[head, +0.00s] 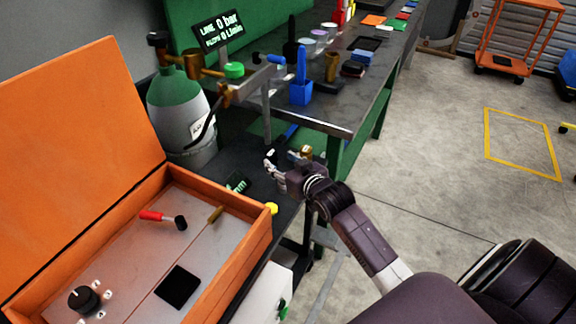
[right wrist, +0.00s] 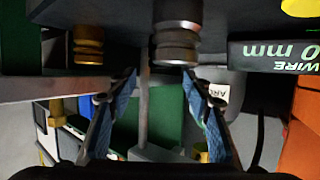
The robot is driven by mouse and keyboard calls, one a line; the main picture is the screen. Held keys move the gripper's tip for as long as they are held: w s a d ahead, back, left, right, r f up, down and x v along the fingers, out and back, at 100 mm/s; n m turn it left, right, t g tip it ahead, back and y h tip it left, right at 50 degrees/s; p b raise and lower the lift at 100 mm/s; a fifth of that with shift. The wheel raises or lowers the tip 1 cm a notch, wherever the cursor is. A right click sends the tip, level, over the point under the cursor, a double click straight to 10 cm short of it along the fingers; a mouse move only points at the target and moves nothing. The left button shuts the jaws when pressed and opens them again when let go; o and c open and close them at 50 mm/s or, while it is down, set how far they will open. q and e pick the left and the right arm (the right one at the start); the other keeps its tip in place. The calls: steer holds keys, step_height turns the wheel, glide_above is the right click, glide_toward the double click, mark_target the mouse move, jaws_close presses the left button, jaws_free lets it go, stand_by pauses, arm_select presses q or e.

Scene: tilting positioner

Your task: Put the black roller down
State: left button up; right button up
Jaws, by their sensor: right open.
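A dark grooved cylinder (right wrist: 177,42), which looks like the black roller, sits against the dark surface at the top middle of the right wrist view. In the head view I cannot make it out clearly beside the gripper. My right gripper (head: 272,166) is over the dark lower shelf, between the orange case and the workbench. In the right wrist view its two blue-padded fingers (right wrist: 160,115) are spread apart with nothing held between them. The cylinder is beyond the fingertips, apart from both pads. My left gripper is not in view.
A brass roller (right wrist: 88,45) is beside the dark cylinder. A "WIRE" label (right wrist: 280,52) is on the other side. The open orange case (head: 258,238) stands at left, the gas cylinder (head: 180,100) behind it, and the workbench (head: 340,112) beyond.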

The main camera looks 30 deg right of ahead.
steer(key=shift+v, duration=2.2)
